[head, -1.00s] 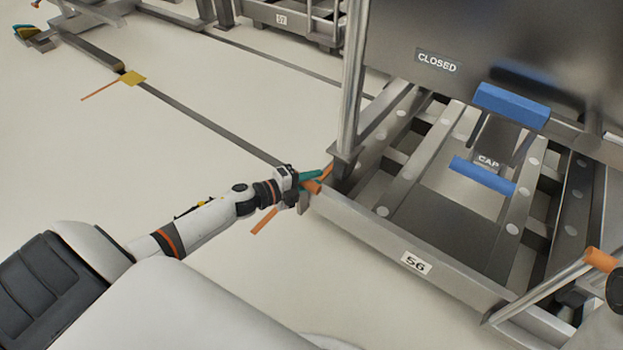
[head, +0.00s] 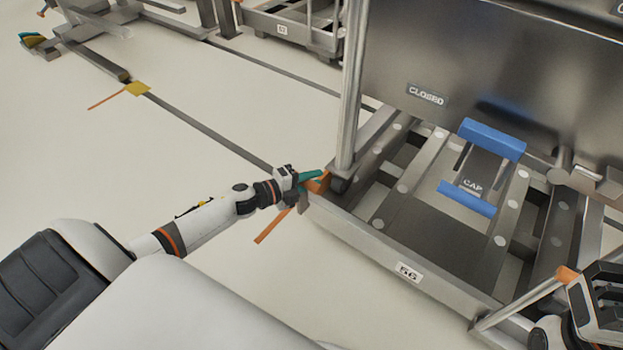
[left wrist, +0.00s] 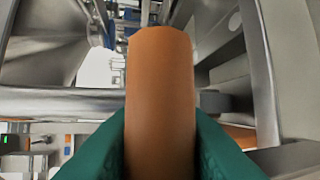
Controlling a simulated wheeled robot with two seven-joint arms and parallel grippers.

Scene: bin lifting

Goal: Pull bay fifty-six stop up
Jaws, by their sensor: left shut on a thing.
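Bay 56, marked by its label (head: 408,272), is a low metal frame at the right in the head view. An orange grip (head: 319,184) is at its near left corner, beside the upright post. My left gripper (head: 308,178), with green fingers, is shut on it. In the left wrist view the orange grip (left wrist: 160,90) is a cylinder between the two green fingers. A second orange-tipped lever (head: 518,303) slants up at the frame's near right. My right gripper (head: 598,297) is partly in view beside its tip (head: 567,275); its jaws do not show clearly.
A large metal bin (head: 480,60) with a CLOSED label (head: 427,95) stands over the frame. A blue-handled plate marked CAP (head: 473,184) is below it. An orange strip (head: 271,226) shows below my left gripper. The floor at left is mostly clear.

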